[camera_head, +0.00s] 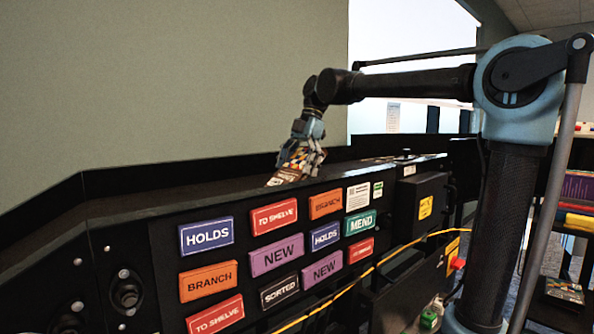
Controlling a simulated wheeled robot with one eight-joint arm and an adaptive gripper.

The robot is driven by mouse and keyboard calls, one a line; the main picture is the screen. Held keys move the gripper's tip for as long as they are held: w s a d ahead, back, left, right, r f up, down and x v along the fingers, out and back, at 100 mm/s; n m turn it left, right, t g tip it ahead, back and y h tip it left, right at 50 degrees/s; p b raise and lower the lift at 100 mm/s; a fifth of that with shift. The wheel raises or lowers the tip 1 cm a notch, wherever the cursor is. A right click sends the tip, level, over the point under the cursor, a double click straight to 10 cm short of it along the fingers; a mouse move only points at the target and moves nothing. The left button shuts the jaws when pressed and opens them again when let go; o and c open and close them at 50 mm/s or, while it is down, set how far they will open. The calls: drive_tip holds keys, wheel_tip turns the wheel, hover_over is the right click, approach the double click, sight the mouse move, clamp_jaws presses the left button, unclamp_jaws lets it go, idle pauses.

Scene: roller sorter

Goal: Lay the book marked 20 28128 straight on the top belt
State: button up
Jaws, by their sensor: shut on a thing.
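My gripper (309,155) is over the top belt (200,196), at the end of my arm reaching in from the right. It is shut on a book (290,166) with a patterned, multicoloured cover. The book is tilted, and its lower edge is at or just above the belt; I cannot tell whether it touches. The fingers hide part of the book. A pale patch shows near its lower left corner, but no number can be read. The belt is dark and runs from the lower left to the right behind a black side wall.
The sorter's front panel (160,255) carries several coloured labels, such as HOLDS and MEND. A yellow cable (380,262) crosses the front. Shelved items (578,190) stand at the right edge. The belt left of the book looks clear.

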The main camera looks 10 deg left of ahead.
drive_tip(key=o, duration=1)
drive_tip(key=shift+f, duration=0.1)
drive_tip(key=shift+o, duration=0.2)
drive_tip(key=v, duration=1.2)
drive_tip(key=shift+r, duration=0.2)
drive_tip(key=shift+s, duration=0.1)
